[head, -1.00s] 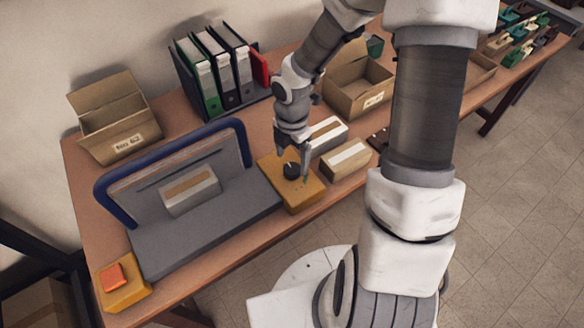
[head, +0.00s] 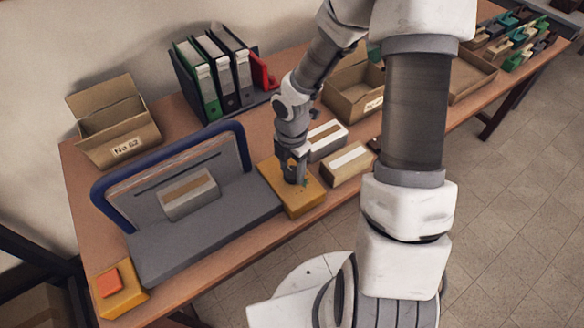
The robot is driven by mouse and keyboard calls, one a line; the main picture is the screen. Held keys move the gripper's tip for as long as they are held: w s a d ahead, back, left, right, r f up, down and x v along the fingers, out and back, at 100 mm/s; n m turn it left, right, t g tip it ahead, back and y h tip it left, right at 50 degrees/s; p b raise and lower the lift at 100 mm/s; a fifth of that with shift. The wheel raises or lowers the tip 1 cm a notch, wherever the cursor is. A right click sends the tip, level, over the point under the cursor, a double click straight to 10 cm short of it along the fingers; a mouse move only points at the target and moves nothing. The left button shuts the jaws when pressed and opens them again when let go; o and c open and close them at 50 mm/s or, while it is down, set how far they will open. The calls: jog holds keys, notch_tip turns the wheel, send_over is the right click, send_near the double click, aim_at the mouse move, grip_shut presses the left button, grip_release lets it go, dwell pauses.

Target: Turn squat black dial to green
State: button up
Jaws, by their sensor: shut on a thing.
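The squat black dial sits on a yellow box (head: 307,197) at the front edge of the table, right of the grey machine. My gripper (head: 294,180) points down over the box and is shut on the dial, which its fingers now hide. A small green mark (head: 306,183) shows on the box top just right of the fingers. Which way the dial points cannot be seen.
The grey machine with a blue frame (head: 205,215) stands close on the left, with an orange button (head: 108,283) on another yellow box. Two cartons (head: 348,164) lie close on the right. Binders (head: 215,75) and open boxes (head: 112,125) stand behind.

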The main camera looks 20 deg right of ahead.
jog(key=shift+c, duration=1.2)
jog(key=shift+m, duration=0.3)
jog(key=m, duration=0.5)
jog(key=m+b, duration=0.1)
jog(key=m, duration=0.3)
jog(key=shift+m, duration=0.4)
jog(key=m+b, duration=0.1)
jog(key=m, duration=0.2)
jog(key=shift+m+b, duration=0.3)
jog(key=shift+m, duration=0.1)
jog(key=m+b, duration=0.2)
jog(key=m, duration=0.5)
jog(key=shift+w, duration=0.1)
jog(key=m, duration=0.6)
jog(key=shift+b, duration=0.35)
jog(key=shift+m, duration=0.4)
